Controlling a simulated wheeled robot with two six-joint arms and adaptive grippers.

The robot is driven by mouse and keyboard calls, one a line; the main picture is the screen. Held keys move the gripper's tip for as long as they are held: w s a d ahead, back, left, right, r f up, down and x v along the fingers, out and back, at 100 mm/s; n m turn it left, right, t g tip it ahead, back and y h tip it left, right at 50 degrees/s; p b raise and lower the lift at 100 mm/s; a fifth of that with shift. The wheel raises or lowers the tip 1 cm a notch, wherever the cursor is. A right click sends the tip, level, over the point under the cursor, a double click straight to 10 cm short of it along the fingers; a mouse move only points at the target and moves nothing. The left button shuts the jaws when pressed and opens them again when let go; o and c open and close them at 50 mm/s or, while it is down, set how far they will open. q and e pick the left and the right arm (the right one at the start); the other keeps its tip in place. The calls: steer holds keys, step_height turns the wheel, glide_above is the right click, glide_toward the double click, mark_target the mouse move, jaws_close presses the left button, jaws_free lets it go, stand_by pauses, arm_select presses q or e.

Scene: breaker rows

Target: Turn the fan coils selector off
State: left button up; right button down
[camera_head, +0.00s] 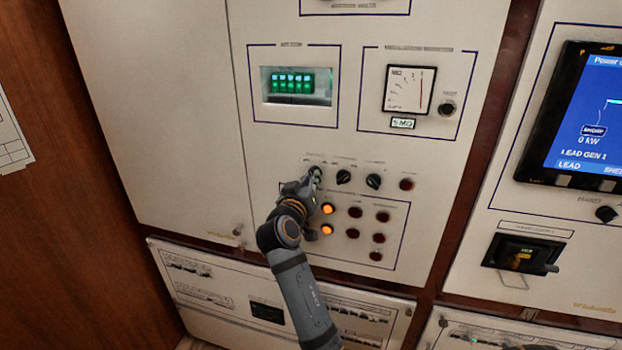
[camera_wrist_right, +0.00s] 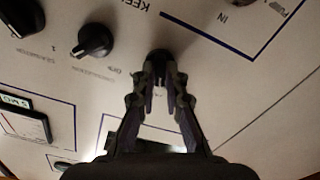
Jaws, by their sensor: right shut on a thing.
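A row of black selector knobs sits on the cream panel in the head view. My right gripper (camera_head: 313,178) is at the leftmost knob of this row and mostly covers it. In the right wrist view my right gripper (camera_wrist_right: 160,78) has its fingertips closed on a black selector knob (camera_wrist_right: 157,57). Its pointer direction is hidden by the fingers. The middle selector (camera_head: 343,177) and the right selector (camera_head: 374,181) stand free. The labels above them are too small to read, so I cannot tell by name which is the fan coils selector. My left gripper is not in view.
Lit orange lamps (camera_head: 327,209) and several dark red lamps (camera_head: 355,212) sit just below the knobs, close to my right arm. A dial meter (camera_head: 408,88) and a green display (camera_head: 291,81) are above. A screen panel (camera_head: 580,120) stands at right.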

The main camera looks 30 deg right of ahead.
steer(key=shift+n+p, duration=0.8)
steer(key=shift+n, duration=1.5)
steer(key=c, duration=1.4)
jaws_free()
step_height(320, 180, up, 10)
steer(key=shift+f, duration=0.1)
